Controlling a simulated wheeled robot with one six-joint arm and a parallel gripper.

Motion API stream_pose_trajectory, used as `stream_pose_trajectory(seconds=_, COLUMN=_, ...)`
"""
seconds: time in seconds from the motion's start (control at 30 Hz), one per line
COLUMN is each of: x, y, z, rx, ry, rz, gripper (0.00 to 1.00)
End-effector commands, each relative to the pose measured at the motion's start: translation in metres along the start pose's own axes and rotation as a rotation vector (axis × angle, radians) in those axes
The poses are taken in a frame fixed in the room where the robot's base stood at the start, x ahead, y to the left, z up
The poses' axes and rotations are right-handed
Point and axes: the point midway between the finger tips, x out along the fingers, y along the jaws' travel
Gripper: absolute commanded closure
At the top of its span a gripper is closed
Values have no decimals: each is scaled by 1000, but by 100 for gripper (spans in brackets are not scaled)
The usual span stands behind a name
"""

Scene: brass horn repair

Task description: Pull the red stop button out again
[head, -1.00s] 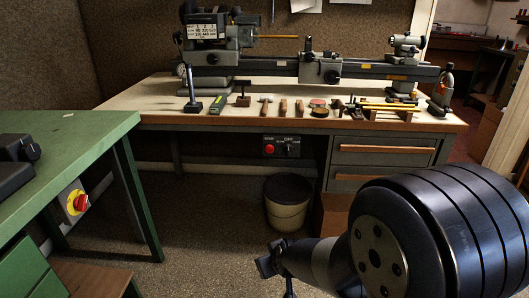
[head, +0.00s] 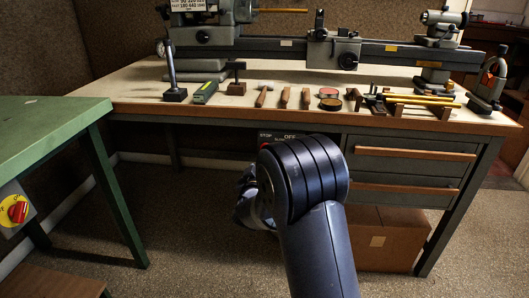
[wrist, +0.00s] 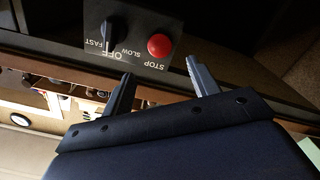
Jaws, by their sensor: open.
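The red stop button (wrist: 160,45) is a round red knob on a dark switch panel (wrist: 135,22), beside the word STOP. A black rotary knob (wrist: 108,32) marked OFF, SLOW and FAST is on the same panel. My gripper (wrist: 157,80) is open and empty in the wrist view, its two fingers apart and pointing toward the panel, with the button beyond the gap between them.
A lathe (head: 330,45) and a row of hand tools stand on the bench (head: 130,88). Drawers (head: 410,155) and a cardboard box (head: 385,240) are to the right. A green table (head: 45,125) with another red rotary switch (head: 18,212) stands at left.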

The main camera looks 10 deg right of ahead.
Motion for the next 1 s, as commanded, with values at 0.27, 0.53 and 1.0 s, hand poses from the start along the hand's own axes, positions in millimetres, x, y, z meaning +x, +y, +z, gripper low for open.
stream_pose_trajectory(seconds=0.27, x=51, y=-1, z=2, rx=1, ry=0, rz=0, gripper=43)
stream_pose_trajectory(seconds=0.53, x=80, y=-1, z=1, rx=0, ry=-1, rz=-1, gripper=43)
stream_pose_trajectory(seconds=1.0, x=85, y=0, z=0, rx=0, ry=-1, rz=-2, gripper=48)
